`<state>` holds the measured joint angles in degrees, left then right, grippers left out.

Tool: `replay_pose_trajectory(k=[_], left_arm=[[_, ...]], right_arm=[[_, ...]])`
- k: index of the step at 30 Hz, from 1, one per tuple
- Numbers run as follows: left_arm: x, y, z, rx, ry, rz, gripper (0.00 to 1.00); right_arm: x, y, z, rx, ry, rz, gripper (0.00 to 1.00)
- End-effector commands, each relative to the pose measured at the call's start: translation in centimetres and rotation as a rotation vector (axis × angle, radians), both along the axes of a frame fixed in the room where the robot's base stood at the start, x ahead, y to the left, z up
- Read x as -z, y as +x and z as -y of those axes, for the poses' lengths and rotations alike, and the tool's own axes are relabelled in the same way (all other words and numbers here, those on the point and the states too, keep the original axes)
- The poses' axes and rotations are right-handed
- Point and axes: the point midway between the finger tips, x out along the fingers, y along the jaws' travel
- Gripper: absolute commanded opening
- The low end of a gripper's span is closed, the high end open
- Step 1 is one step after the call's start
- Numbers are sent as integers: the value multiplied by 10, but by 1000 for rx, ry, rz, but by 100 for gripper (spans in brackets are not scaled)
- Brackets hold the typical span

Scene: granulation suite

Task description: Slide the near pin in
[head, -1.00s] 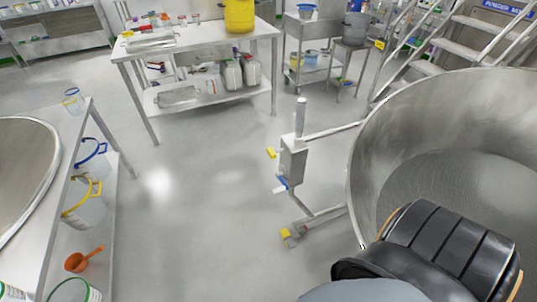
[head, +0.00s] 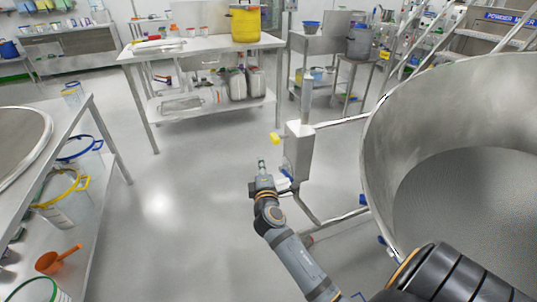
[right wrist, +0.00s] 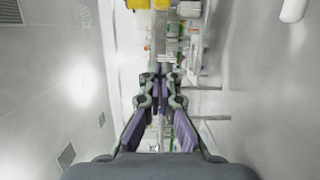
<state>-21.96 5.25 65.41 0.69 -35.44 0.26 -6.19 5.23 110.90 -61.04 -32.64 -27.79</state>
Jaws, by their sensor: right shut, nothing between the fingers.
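A grey upright post box (head: 298,150) is fixed by bars to the large steel bowl's side. A yellow-ended piece (head: 275,138) sticks out from its upper left. A blue-ended piece (head: 287,174) sits lower on it, partly hidden behind my right gripper. I cannot tell which of these is the near pin. My right gripper (head: 262,163) is just left of the post box, shut and empty. Whether it touches the blue piece cannot be told. In the right wrist view its fingers (right wrist: 160,72) are together. My left gripper is not in view.
The large steel bowl (head: 415,85) fills the right side. A steel bench (head: 85,110) with tubs and an orange scoop (head: 57,259) stands at the left. A table (head: 200,48) with a yellow bucket stands at the back. Open floor lies between.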

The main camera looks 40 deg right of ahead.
Motion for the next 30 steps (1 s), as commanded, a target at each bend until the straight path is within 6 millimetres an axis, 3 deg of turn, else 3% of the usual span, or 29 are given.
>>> replay_pose_trajectory(k=[5, 17, 24, 30], left_arm=[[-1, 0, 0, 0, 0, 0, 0], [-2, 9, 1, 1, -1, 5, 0], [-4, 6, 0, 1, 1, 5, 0], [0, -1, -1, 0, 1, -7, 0]], right_arm=[[-1, 17, 8, -2, 1, 0, 0], [0, 92, 48, -1, 4, 0, 0], [0, 81, 79, -3, 3, -2, 0], [1, 79, 85, -3, 6, -1, 0]])
